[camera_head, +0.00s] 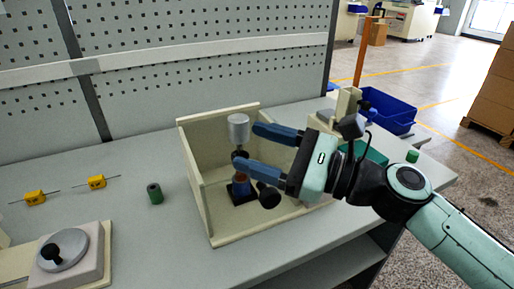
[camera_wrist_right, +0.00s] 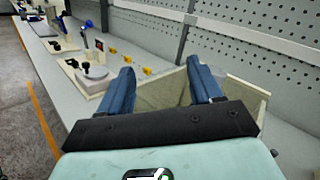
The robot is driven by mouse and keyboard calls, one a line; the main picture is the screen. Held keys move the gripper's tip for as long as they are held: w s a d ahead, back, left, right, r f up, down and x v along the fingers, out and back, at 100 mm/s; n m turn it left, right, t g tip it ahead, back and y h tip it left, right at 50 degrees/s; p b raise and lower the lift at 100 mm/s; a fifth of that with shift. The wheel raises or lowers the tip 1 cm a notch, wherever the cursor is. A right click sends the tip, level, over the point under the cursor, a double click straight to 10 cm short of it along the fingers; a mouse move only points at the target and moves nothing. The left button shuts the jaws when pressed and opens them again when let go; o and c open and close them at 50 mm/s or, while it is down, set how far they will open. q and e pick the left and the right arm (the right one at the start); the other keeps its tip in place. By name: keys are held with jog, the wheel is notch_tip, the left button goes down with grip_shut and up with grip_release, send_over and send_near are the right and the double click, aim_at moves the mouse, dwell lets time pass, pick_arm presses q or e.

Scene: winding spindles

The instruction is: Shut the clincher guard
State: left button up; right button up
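A cream walled housing, which looks like the clincher guard (camera_head: 194,184), stands on the bench with its top open. Inside it is a small device, apparently the clincher, with a grey cylindrical head (camera_head: 238,127), a blue and dark base (camera_head: 240,190) and a dark round knob (camera_head: 269,196). My right gripper (camera_head: 247,145) reaches in from the right with its two blue fingers apart. The fingers overlap the device in the picture; contact cannot be told. In the right wrist view the fingers (camera_wrist_right: 162,84) are spread, with cream panels beyond. My left gripper is not in view.
A dark green cylinder (camera_head: 154,193) and two yellow pieces on thin rods (camera_head: 97,182) lie left of the housing. A block with a grey disc and black knob (camera_head: 63,249) is at front left. A blue bin (camera_head: 388,109) and a green tray (camera_head: 364,152) are at right.

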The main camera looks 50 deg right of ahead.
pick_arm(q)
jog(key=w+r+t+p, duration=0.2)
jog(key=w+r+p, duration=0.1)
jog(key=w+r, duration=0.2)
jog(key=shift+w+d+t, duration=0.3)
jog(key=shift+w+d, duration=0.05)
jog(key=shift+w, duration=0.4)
pick_arm(e)
jog(key=v, duration=1.3)
jog(key=shift+s, duration=0.15)
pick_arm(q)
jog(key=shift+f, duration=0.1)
